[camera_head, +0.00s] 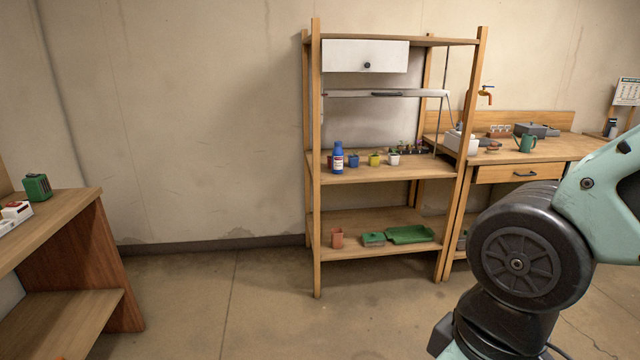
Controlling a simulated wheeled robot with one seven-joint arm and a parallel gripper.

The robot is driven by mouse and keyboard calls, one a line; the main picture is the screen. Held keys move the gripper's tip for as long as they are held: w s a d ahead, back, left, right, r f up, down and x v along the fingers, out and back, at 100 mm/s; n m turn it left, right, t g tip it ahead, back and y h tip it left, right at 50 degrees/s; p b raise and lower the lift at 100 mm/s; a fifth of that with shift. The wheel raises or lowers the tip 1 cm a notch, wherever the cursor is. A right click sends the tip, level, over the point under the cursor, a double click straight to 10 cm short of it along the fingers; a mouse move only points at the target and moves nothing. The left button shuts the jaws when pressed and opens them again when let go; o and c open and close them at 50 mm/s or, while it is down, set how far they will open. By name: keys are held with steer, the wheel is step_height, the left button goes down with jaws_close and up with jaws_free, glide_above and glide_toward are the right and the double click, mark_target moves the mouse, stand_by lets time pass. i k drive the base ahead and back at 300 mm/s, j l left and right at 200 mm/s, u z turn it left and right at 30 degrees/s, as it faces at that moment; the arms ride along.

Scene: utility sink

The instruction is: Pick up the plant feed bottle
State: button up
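A blue bottle with a white label (338,158), which looks like the plant feed bottle, stands upright on the middle shelf of the wooden rack (378,171), near its left front post. Small pots stand to its right and a dark red pot is partly hidden behind it. My gripper is outside the view.
The rack also holds a terracotta pot (337,237) and a green tray (409,234) on its low shelf. A wooden workbench (551,150) stands at right, another bench (62,222) at left. The concrete floor (222,300) between is clear.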

mark_target(337, 153)
steer(key=i, duration=1.9)
steer(key=i+u, duration=0.2)
steer(key=i, duration=0.25)
steer(key=i+l+u, duration=0.2)
steer(key=i, duration=0.25)
steer(key=i+l+u, duration=0.15)
steer(key=i, duration=0.3)
steer(key=u, duration=0.75)
